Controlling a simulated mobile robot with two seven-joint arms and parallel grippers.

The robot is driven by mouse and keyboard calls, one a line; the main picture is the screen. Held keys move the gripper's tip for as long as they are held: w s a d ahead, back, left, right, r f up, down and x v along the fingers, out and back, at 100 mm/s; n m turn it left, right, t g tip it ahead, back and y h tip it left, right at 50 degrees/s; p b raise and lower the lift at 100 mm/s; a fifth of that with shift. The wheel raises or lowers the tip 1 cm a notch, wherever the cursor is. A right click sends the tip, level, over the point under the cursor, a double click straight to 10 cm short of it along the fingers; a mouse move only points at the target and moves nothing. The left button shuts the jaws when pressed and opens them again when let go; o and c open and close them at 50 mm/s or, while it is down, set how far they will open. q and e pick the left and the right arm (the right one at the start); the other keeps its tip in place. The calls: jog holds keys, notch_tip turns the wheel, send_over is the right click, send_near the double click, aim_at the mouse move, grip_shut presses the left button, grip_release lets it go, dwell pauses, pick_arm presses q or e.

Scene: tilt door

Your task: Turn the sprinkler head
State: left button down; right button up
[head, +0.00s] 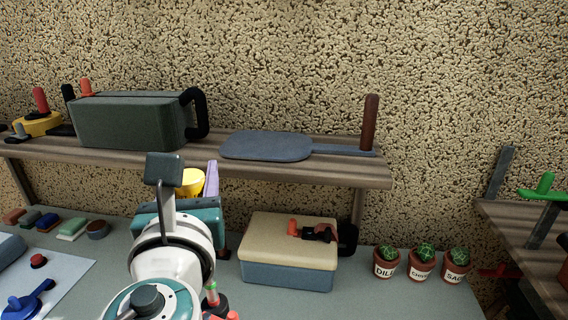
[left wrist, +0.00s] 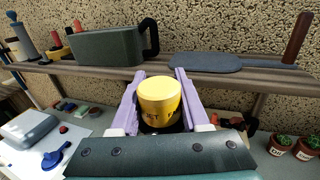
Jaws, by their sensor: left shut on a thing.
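The sprinkler head is a yellow round cap with dark lettering, of which "JET" and part of another word can be read in the left wrist view (left wrist: 160,97). In the head view the yellow cap (head: 191,182) shows just beyond my wrist, partly hidden by it. My left gripper (left wrist: 160,80) has its two lilac fingers on either side of the cap and is shut on it. In the head view only one finger of this gripper (head: 209,180) shows clearly. The part below the cap is dark and mostly hidden. My right gripper is not in view.
A wooden shelf (head: 310,172) behind the cap holds a dark green box (head: 130,122) and a blue-grey paddle (head: 267,146). On the bench, a cream-topped blue box (head: 287,270) stands right of my arm. Several potted cacti (head: 422,262) stand farther right. Bare bench lies between them.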

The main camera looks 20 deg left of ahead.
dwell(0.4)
pick_arm(q)
jog(key=shift+c, duration=1.9)
grip_release()
jog(key=b, duration=0.2)
send_near(188, 195)
jog(key=x, duration=0.5)
